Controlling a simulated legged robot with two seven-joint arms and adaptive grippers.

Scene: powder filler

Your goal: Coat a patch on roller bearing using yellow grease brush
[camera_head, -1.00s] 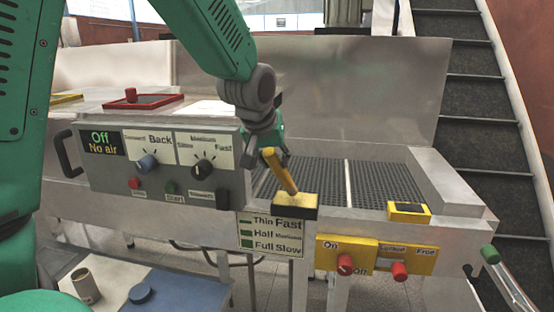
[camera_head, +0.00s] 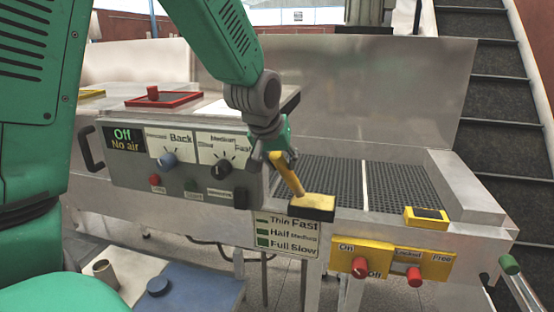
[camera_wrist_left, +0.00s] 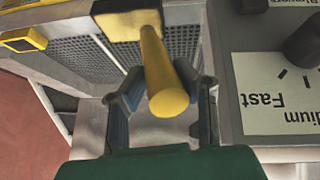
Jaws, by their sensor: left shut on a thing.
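The yellow grease brush (camera_head: 287,177) has a tilted handle that runs down to a yellow block with a black base (camera_head: 313,207) at the machine's front edge. In the left wrist view the handle (camera_wrist_left: 165,75) points toward me, with the block (camera_wrist_left: 127,27) beyond it. My left gripper (camera_head: 275,158) is shut on the handle near its upper end; its fingers (camera_wrist_left: 162,100) stand either side of it in the wrist view. I cannot tell whether the block rests on the edge. No roller bearing can be made out for certain. My right gripper is out of view.
A control panel (camera_head: 130,178) with knobs stands left of the brush. A ridged grey bed (camera_head: 400,185) lies behind it. A small yellow-black box (camera_head: 427,217) sits to the right. A grey cup (camera_head: 106,273) and blue disc (camera_head: 159,287) stand lower left. Stairs rise at right.

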